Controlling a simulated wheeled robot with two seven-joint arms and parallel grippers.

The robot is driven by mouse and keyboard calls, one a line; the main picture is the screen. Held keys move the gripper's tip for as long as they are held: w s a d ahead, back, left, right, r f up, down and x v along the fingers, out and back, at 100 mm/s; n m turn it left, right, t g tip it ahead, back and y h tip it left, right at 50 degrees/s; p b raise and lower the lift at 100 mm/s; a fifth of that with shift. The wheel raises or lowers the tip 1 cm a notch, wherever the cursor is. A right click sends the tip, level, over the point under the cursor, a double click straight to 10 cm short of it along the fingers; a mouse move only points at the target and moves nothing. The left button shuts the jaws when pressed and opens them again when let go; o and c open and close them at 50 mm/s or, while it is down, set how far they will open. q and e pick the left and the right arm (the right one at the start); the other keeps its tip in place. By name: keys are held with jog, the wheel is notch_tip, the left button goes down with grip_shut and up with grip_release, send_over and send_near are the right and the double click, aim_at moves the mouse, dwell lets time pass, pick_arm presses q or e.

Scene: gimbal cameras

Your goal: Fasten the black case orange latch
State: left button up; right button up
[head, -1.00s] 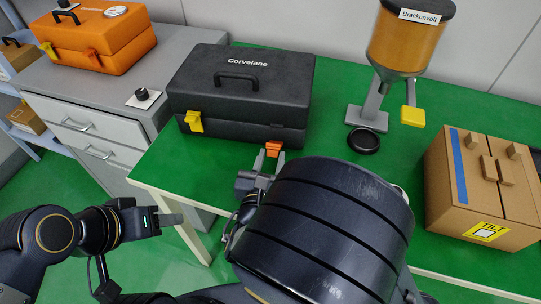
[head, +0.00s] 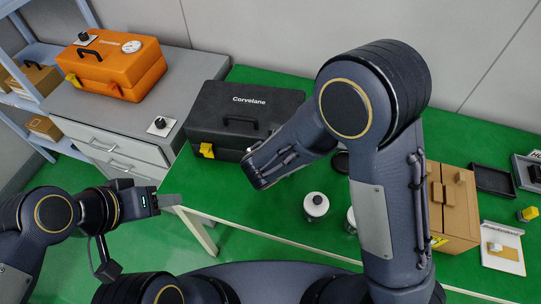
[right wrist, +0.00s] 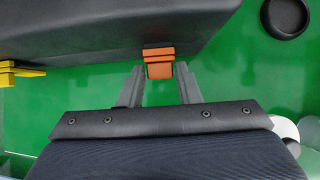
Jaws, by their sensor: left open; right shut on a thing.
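I cannot tell whether the latch is fastened. My left gripper (head: 172,200) is open and empty, left of the table's edge.
An orange case (head: 110,75) stands on the grey drawer cabinet (head: 185,85) at left. A white-capped jar (head: 316,205) stands on the green table near the front. A cardboard box (head: 455,215) and dark tray (head: 492,181) are at right. My right arm covers the middle.

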jog(key=shift+w+r+g+p, duration=0.4)
jog(key=shift+g+p, duration=0.1)
jog(key=shift+p, duration=0.75)
pick_arm(q)
notch_tip(320, 180, up, 4)
jog(key=shift+r+p, duration=0.2)
jog(key=shift+p, duration=0.1)
pick_arm(e)
jog(key=shift+f, duration=0.2)
jog(key=o, duration=0.9)
jog(key=shift+w, duration=0.1)
jog(key=shift+c, duration=0.2)
pick_arm(q)
jog(key=shift+r, duration=0.1)
pick_arm(e)
jog(key=v, duration=0.7)
jog(key=shift+r, duration=0.45)
jog(key=shift+d, duration=0.1)
